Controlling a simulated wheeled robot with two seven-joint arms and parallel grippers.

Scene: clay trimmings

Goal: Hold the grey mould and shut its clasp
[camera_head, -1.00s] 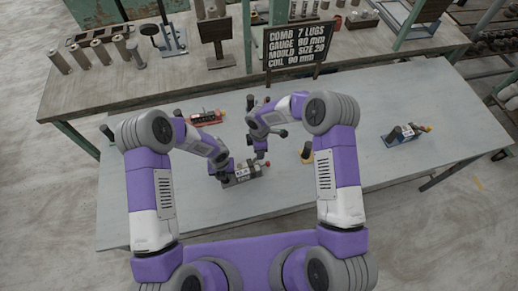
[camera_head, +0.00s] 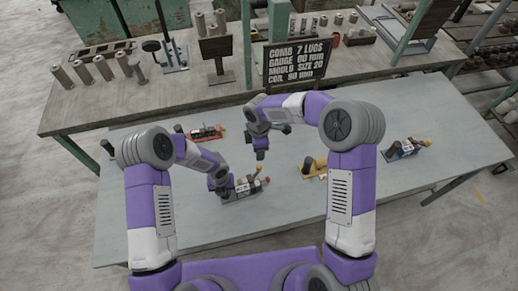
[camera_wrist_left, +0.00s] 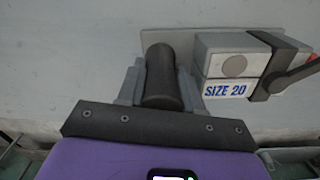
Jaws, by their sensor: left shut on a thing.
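The grey mould (camera_head: 243,189) stands on its base plate at the front middle of the table. My left gripper (camera_head: 222,188) is at its left end. In the left wrist view, my left gripper (camera_wrist_left: 160,85) is shut around the dark upright post (camera_wrist_left: 162,70) on the mould's plate. The grey block (camera_wrist_left: 226,68) beside it reads "SIZE 20". A dark clasp lever (camera_wrist_left: 292,77) crosses its right end; its red tip is cut off at the edge, and I cannot tell its position. My right gripper (camera_head: 261,154) hangs apart, behind the mould; its fingers are too small to judge.
A red mould (camera_head: 203,133) lies behind left, a yellow one (camera_head: 315,170) to the right, a blue one (camera_head: 403,150) farther right. A dark sign (camera_head: 296,62) gives "MOULD SIZE 20". The table front is clear.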

